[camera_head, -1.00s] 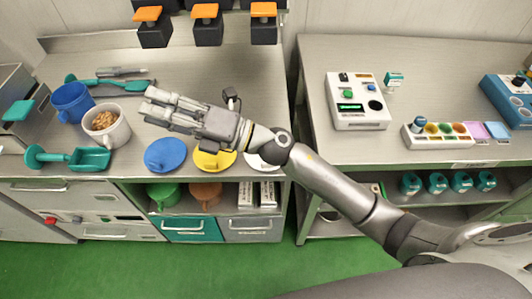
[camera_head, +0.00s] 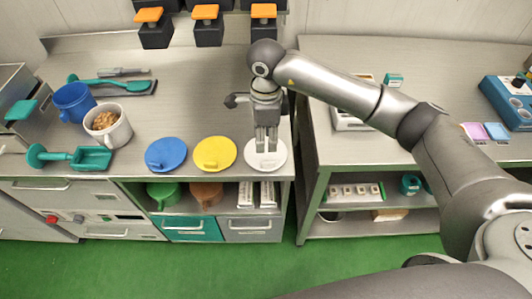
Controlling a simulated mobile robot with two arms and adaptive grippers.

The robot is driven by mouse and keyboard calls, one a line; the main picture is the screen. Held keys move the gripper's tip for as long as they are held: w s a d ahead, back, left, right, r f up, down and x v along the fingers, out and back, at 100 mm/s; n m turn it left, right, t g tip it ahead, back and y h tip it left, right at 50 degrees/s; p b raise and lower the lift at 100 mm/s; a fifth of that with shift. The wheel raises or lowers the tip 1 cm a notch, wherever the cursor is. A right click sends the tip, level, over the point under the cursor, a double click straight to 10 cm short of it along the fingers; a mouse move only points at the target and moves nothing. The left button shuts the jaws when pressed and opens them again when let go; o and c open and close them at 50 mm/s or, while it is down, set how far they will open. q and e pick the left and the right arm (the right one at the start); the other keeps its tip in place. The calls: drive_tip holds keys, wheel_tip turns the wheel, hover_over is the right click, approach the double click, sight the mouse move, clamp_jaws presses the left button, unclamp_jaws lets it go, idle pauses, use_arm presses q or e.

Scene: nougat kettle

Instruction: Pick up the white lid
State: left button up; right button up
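The white lid (camera_head: 277,161) lies flat on the left steel counter near its front right corner. It is a round disc, and its middle is partly hidden by my gripper. My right gripper (camera_head: 266,150) points straight down over the lid, with its fingertips at the lid's middle. The fingers look close together; whether they hold the lid's handle cannot be made out. My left gripper is not in view.
A yellow lid (camera_head: 222,146) and a blue lid (camera_head: 166,152) lie left of the white one. A gap separates the two counters.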

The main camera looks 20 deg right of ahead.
drive_tip(key=p, duration=0.2)
hover_over(265, 162)
drive_tip(key=f, duration=0.5)
drive_tip(key=shift+s+d+f, duration=0.1)
drive_tip(key=shift+s, duration=0.1)
drive_tip(key=shift+f, duration=0.5)
wheel_tip(265, 162, down, 3)
drive_tip(key=shift+f+p, duration=0.2)
drive_tip(key=shift+p, duration=0.9)
drive_tip(key=shift+w+f, duration=0.1)
drive_tip(key=shift+f, duration=0.45)
clamp_jaws()
